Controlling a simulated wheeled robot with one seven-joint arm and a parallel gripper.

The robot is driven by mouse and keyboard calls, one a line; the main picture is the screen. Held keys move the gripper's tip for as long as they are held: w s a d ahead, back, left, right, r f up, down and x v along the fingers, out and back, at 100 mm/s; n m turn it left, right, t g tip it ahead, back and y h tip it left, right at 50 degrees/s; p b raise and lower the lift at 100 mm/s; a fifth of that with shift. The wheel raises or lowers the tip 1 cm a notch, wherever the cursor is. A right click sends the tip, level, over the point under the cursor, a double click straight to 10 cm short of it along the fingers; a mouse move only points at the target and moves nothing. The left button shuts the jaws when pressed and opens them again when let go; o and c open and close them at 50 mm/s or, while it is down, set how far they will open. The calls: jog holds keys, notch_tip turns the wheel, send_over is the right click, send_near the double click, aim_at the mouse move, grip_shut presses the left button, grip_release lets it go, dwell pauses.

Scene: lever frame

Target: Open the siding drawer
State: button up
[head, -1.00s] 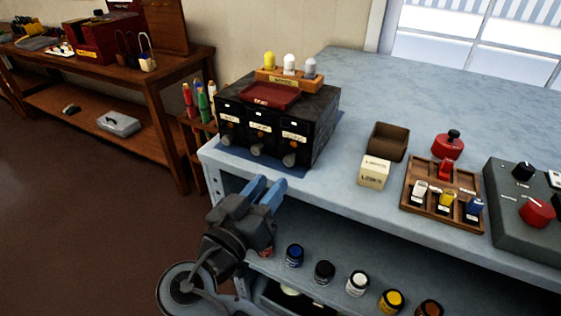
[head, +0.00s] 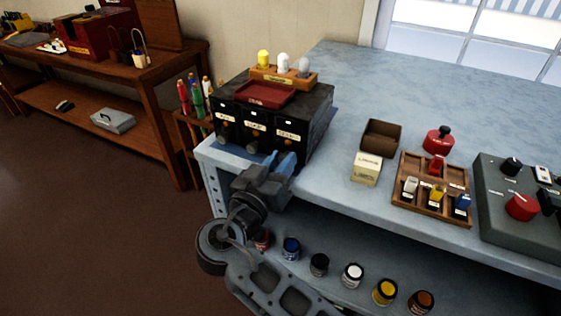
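A black cabinet (head: 317,128) with three drawers side by side stands at the near left corner of the blue-grey workbench. Each front has a pale label and a round knob. The labels are too small to read surely; the right drawer (head: 287,124) has one that may say siding. The left knob (head: 225,146) and middle knob (head: 252,147) show. All drawers look shut.
A brown box (head: 381,137), cream block (head: 366,168) and lever rack (head: 431,190) stand to the right. Paint jars (head: 353,276) line the shelf below. The bench's far side is clear.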

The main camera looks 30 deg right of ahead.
grip_shut()
jog(key=b+v, duration=0.2)
jog(key=v, duration=0.6)
jog(key=shift+a+b, duration=0.15)
jog(key=shift+b, duration=0.15)
jog(key=shift+o, duration=1)
grip_release()
jog(key=shift+s, duration=0.1)
jog(key=b+v, duration=0.1)
jog(key=v, duration=0.6)
jog(key=shift+s+a+b, duration=0.2)
jog(key=shift+a+b, duration=0.15)
